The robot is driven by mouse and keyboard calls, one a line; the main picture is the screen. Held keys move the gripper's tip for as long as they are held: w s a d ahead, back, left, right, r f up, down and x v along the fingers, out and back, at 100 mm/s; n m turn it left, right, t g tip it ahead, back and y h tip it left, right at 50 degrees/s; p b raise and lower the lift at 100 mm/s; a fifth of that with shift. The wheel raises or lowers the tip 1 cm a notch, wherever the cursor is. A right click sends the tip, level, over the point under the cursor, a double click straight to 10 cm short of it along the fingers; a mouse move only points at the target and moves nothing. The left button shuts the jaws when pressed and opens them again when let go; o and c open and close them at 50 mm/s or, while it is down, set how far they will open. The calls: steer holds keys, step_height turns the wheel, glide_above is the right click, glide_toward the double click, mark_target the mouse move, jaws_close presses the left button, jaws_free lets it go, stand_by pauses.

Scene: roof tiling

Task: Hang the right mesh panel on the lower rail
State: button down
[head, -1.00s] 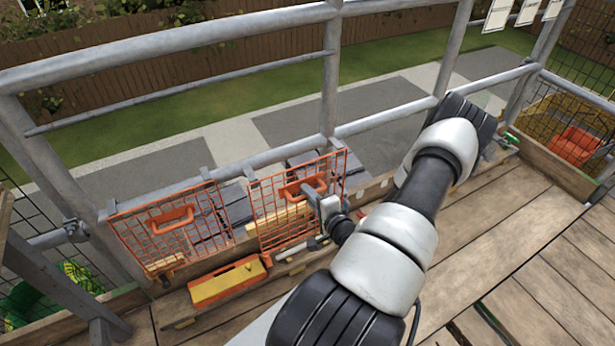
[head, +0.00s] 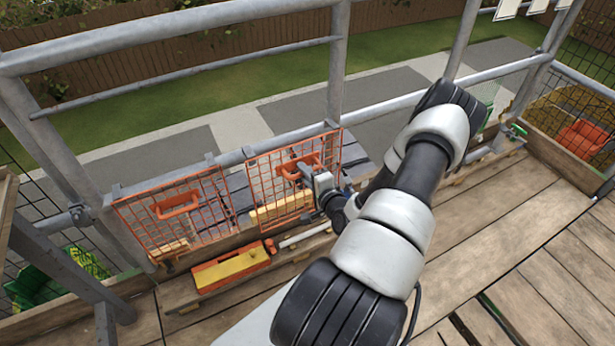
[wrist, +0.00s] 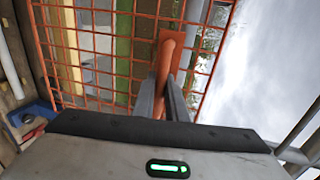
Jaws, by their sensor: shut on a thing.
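The right mesh panel (head: 268,185) is an orange wire grid with an orange handle (head: 312,160). My gripper (head: 306,172) is shut on that handle; the wrist view shows both fingers (wrist: 162,98) around the handle (wrist: 166,55), with the mesh (wrist: 100,50) behind. The panel is upright at the lower rail (head: 390,111), a grey tube. Its top edge is about level with the rail, with grey hooks at its top corners close to the tube. I cannot tell whether they bear on it. The left mesh panel (head: 160,225) hangs from the same rail at the left.
A yellow and orange box (head: 230,268) lies on the planks below the panels. Grey slabs (head: 240,190) lie behind the mesh. A vertical post (head: 337,65) rises behind the right panel. The plank deck (head: 490,235) at the right is mostly clear.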

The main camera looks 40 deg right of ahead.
mark_target(298, 161)
steer(key=shift+w+d+r, duration=0.1)
steer(key=shift+w+d, duration=0.15)
steer(key=shift+w, duration=0.8)
steer(key=shift+w+d+f, duration=0.1)
steer(key=shift+w+d, duration=0.15)
steer(key=shift+w, duration=0.85)
steer(key=shift+w+d+r, duration=0.1)
steer(key=shift+w+d, duration=0.15)
steer(key=shift+w, duration=0.8)
steer(key=shift+f, duration=2.05)
steer(key=c, duration=1.7)
jaws_free()
steer(key=shift+f, duration=0.1)
steer(key=shift+s, duration=0.1)
steer(key=p+v, duration=0.3)
steer(key=v, duration=1.4)
steer(key=shift+s, duration=0.15)
